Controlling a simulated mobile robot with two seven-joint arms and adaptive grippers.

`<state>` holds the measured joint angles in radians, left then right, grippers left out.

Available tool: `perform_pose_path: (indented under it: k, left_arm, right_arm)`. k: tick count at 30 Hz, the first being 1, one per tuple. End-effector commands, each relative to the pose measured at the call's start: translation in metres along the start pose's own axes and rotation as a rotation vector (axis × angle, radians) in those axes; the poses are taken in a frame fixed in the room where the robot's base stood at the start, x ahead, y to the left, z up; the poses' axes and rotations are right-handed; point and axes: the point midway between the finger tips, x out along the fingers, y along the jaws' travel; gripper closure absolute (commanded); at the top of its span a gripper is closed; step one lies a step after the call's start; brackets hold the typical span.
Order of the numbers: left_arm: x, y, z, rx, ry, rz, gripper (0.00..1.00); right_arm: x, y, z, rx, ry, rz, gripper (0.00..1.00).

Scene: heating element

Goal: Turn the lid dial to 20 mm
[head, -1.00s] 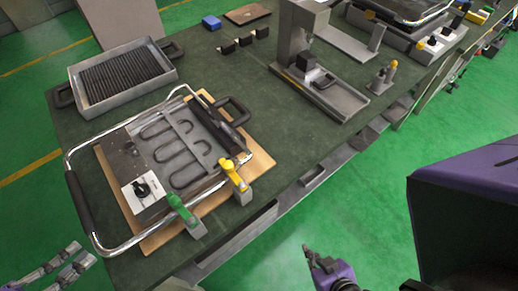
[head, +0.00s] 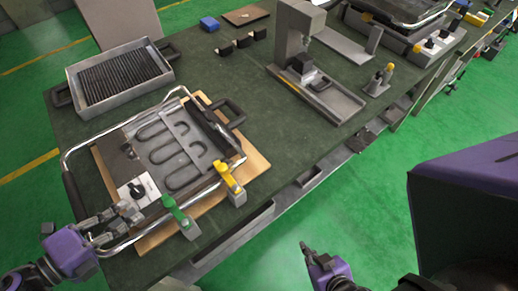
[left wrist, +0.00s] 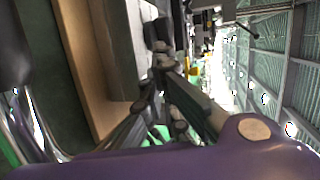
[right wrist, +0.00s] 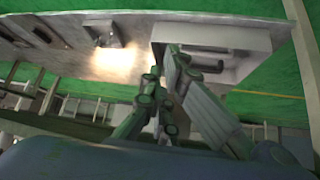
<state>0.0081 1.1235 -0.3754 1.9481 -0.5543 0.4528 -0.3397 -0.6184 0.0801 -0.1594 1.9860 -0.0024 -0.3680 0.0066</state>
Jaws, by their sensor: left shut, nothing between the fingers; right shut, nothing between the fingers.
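The lid dial, a black knob on a white plate (head: 150,186), sits at the near left corner of the heating-element lid (head: 172,150). Its scale is too small to read. My left gripper (head: 131,211) is shut and empty, with its fingertips just in front of the plate and close to the knob; I cannot tell whether they touch. Its fingers also show in the left wrist view (left wrist: 162,68), before a dark, blurred part. My right gripper (head: 306,250) is shut and empty, off the table's front edge over the floor; it also shows in the right wrist view (right wrist: 163,72).
A chrome handle frame (head: 95,145) rings the lid, which lies on a wooden board (head: 255,166). Green (head: 176,212) and yellow (head: 228,176) clamps stand along its near side. A ribbed tray (head: 88,108) is behind.

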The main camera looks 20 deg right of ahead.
Motion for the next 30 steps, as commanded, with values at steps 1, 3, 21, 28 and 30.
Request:
perform_pose_path:
  k: [1, 3, 21, 28, 30]
  left_arm:
    - [0.005, -0.004, 0.001, 0.003, -0.001, -0.003, 1.00]
    - [0.011, -0.005, 0.001, 0.003, -0.001, -0.002, 1.00]
    - [0.021, -0.009, 0.001, 0.002, -0.002, -0.002, 1.00]
    - [0.029, -0.011, -0.004, 0.001, 0.000, -0.003, 1.00]
    - [0.029, -0.009, -0.004, -0.001, 0.000, -0.001, 1.00]
  right_arm:
    - [0.000, -0.001, -0.005, -0.001, 0.008, -0.002, 1.00]
    - [0.000, -0.001, -0.006, -0.002, 0.007, -0.003, 1.00]
    - [-0.001, -0.004, -0.008, -0.002, 0.007, -0.009, 1.00]
    - [-0.003, -0.005, -0.013, -0.001, 0.010, -0.012, 1.00]
    - [-0.003, -0.005, -0.011, -0.001, 0.006, -0.013, 1.00]
